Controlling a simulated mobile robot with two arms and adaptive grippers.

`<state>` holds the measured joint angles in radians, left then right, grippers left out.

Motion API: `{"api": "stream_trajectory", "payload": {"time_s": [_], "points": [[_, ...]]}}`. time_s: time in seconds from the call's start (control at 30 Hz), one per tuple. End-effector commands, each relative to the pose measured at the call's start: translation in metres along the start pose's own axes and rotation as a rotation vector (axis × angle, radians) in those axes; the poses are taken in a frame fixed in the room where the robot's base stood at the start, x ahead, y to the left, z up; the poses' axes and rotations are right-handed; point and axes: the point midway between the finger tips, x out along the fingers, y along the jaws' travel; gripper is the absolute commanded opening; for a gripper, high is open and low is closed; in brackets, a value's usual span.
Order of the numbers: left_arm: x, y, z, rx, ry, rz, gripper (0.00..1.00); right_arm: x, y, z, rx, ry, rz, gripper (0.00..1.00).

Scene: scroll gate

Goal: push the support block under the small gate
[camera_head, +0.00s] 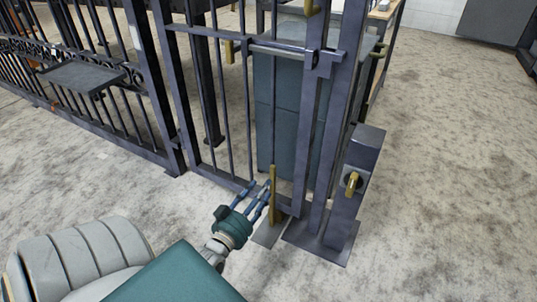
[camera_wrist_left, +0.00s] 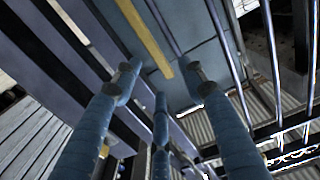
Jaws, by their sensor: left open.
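The small gate (camera_head: 229,110) is a dark barred panel between dark posts; its bars also show in the left wrist view (camera_wrist_left: 222,45). An upright brass bar (camera_head: 272,186) stands at its lower right over a flat grey plate (camera_head: 268,235) on the floor. I cannot tell whether this plate and bar are the support block. My left gripper (camera_head: 262,192) is open, its blue fingers spread beside the brass bar. In the left wrist view, the brass bar (camera_wrist_left: 147,40) lies beyond the three fingers (camera_wrist_left: 160,90); I cannot tell whether they touch it. My right gripper is not in view.
A short dark post (camera_head: 352,190) with a brass knob stands right of the gate. A horizontal bolt (camera_head: 285,51) crosses the gate's upper part. A blue-grey cabinet (camera_head: 290,120) stands behind. A scrollwork fence (camera_head: 90,80) runs left. The floor at right is clear.

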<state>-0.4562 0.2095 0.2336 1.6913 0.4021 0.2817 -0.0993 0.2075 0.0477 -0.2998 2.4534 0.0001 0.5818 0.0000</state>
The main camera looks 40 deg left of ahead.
Motion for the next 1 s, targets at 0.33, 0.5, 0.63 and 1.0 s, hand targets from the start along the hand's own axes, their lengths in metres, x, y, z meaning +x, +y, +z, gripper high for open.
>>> {"api": "stream_trajectory", "payload": {"time_s": [0.33,0.5,0.63,1.0], "points": [[-0.033,-0.001,-0.001,0.0,0.002,-0.001,0.42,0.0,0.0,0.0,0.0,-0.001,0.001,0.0],[-0.033,-0.001,-0.001,0.0,0.003,-0.001,0.42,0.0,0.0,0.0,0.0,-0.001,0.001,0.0],[-0.033,-0.001,-0.001,-0.001,0.002,-0.001,0.42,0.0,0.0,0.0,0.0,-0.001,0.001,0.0],[-0.029,0.014,-0.022,-0.007,0.043,0.021,0.42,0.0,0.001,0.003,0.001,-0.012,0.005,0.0]]}}
